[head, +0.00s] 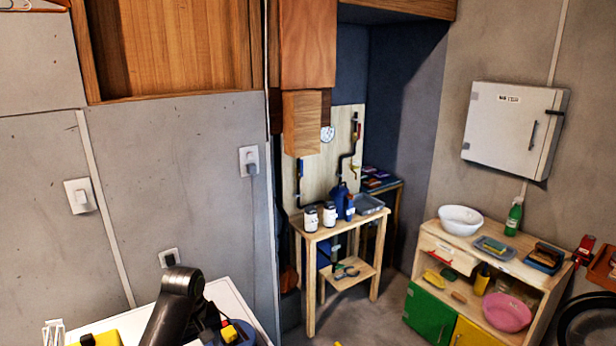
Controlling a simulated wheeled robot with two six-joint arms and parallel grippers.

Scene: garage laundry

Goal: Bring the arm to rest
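A dark jointed arm link (178,300), which looks like mine, rises at the bottom left in front of a white surface (226,296). Its lower part runs out of the picture, and no fingertips show. I cannot make out my left or right gripper anywhere in the head view.
Yellow and blue items (234,333) lie by the arm at the bottom edge. A wooden workbench (336,229) with jars stands in the alcove. At right, a wooden shelf unit (490,262) holds a white bowl (460,220) and a pink basin (506,311). Floor shows between them.

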